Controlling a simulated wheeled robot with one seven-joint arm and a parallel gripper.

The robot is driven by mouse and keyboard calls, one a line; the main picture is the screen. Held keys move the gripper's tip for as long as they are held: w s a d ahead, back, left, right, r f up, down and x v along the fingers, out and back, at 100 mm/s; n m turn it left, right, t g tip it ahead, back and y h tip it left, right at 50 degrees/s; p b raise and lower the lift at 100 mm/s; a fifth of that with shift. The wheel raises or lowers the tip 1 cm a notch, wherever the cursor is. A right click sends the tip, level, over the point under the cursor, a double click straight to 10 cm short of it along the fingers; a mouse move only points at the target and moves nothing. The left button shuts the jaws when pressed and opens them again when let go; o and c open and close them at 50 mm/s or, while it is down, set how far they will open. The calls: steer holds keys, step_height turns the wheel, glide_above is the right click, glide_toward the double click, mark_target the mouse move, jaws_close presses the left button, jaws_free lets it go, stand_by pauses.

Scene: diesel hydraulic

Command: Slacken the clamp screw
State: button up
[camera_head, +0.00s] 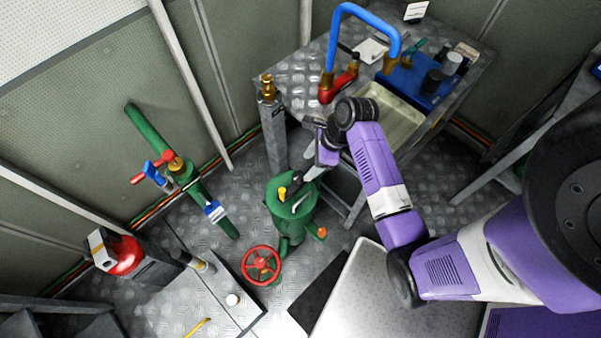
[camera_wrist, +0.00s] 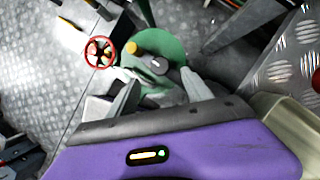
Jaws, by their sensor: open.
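A green canister (camera_head: 292,215) stands on the floor, and it shows below the fingers in the wrist view (camera_wrist: 172,47). Its top carries a yellow knob (camera_head: 283,192), also seen in the wrist view (camera_wrist: 131,47), and a grey knob with a dark top (camera_wrist: 158,66). I cannot tell for sure which part is the clamp screw. My gripper (camera_head: 302,188) is over the canister top, pointing down. In the wrist view its fingers (camera_wrist: 161,78) are apart, with the grey knob between or just beyond the tips. I cannot tell whether they touch it.
A red handwheel (camera_head: 261,264) sits on a pipe beside the canister. A metal workbench (camera_head: 300,72) with a blue hose (camera_head: 362,12) stands behind. A green wall pipe (camera_head: 148,128) with red and blue valve handles is at left. A red extinguisher (camera_head: 124,256) lies lower left.

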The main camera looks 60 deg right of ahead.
mark_target(299, 176)
steer(key=b+x, duration=0.1)
steer(key=x, duration=0.6)
steer(key=shift+f, duration=0.15)
jaws_close()
